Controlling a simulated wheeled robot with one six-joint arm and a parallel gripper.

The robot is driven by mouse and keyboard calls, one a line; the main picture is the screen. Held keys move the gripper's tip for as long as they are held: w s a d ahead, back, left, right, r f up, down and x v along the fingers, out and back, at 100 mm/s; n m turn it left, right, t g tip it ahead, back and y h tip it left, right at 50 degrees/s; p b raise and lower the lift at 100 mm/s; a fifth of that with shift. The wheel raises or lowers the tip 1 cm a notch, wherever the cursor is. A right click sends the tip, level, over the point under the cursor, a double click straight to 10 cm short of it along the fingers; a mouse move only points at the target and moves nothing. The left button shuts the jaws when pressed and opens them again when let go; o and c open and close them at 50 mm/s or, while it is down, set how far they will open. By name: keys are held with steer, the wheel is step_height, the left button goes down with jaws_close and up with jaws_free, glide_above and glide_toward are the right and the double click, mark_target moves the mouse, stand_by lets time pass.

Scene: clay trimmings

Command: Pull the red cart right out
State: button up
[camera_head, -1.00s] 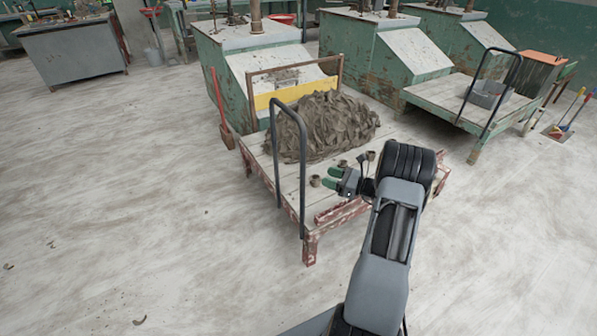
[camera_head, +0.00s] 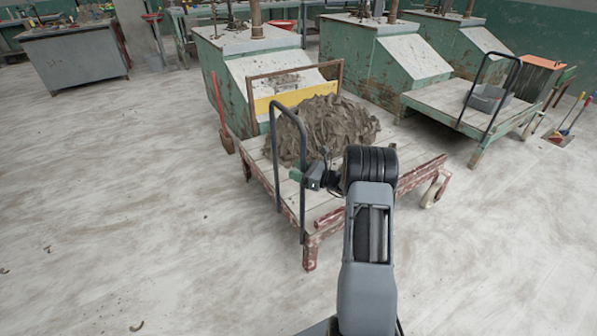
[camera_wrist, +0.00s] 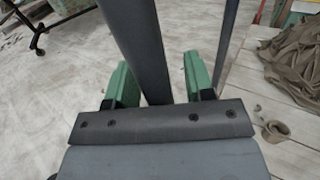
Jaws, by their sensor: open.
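The red cart (camera_head: 328,228) stands in the middle of the head view, with worn red edges, pale boards and a heap of grey-brown clay (camera_head: 330,125) on top. Its dark U-shaped handle (camera_head: 274,150) rises at the near left end. My gripper (camera_head: 298,176) is at the nearer upright of the handle, below its top bend. In the wrist view its two green fingers (camera_wrist: 158,84) are open, one on each side of a dark bar (camera_wrist: 143,40). Gaps show beside the bar, so the fingers do not close on it. The fingertips are partly hidden in the head view.
A second, greenish cart (camera_head: 450,100) with a grey tub (camera_head: 487,98) stands at the right. Green machines (camera_head: 265,70) stand close behind the red cart. A red-handled tool (camera_head: 219,110) stands by its left side.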

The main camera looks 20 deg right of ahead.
jaws_close()
stand_by(0.4)
